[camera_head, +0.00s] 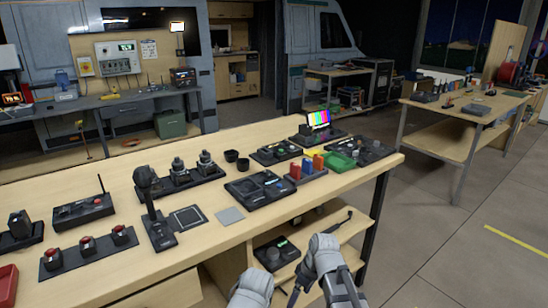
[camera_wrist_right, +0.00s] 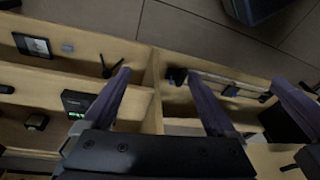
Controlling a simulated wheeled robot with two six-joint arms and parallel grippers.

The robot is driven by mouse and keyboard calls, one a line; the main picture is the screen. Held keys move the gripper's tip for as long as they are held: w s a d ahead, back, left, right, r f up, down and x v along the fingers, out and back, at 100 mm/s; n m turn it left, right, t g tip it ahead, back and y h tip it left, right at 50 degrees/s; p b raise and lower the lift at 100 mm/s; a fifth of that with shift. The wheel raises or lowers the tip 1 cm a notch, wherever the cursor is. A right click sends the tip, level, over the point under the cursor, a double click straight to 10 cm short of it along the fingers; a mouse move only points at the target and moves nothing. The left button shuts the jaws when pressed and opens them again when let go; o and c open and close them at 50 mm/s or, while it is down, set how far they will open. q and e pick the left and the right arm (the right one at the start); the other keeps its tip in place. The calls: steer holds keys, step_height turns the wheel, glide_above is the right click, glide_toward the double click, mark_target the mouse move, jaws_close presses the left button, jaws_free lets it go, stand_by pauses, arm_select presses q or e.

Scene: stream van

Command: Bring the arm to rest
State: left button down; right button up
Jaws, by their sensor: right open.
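My right gripper (camera_wrist_right: 158,76) shows in the right wrist view with its two purple-grey fingers spread apart. Nothing is between them, and they are over the shelf edge of the bench. In the head view two pale grey arm parts of mine are low in the middle, in front of the bench's right end; the right arm (camera_head: 325,258) is the upper one. Part of another purple-grey finger (camera_wrist_right: 295,105) of mine shows at the right of the wrist view. My left gripper's opening cannot be made out.
The wooden bench (camera_head: 95,275) holds a joystick (camera_head: 148,190), red-button boxes (camera_head: 87,246), control panels and a small colour-bar screen (camera_head: 318,119). Lower shelves (camera_head: 315,238) lie close to my arms. The floor (camera_head: 430,235) to the right is open, up to another table (camera_head: 440,145).

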arm_select(q)
step_height(320, 180, up, 20)
steer(key=p, duration=1.8)
arm_select(e)
steer(key=s+a+r+m+h, duration=0.1)
steer(key=s+r+m+h, duration=0.1)
steer(key=s+r, duration=0.4)
steer(key=s+r+m+g+h, duration=0.1)
steer(key=s+r+m, duration=0.2)
steer(key=s+r, duration=0.4)
step_height(320, 180, up, 7)
steer(key=shift+s+a+f+m+h, duration=0.15)
steer(key=shift+s+a+m+h, duration=0.15)
steer(key=shift+a+m+h, duration=0.1)
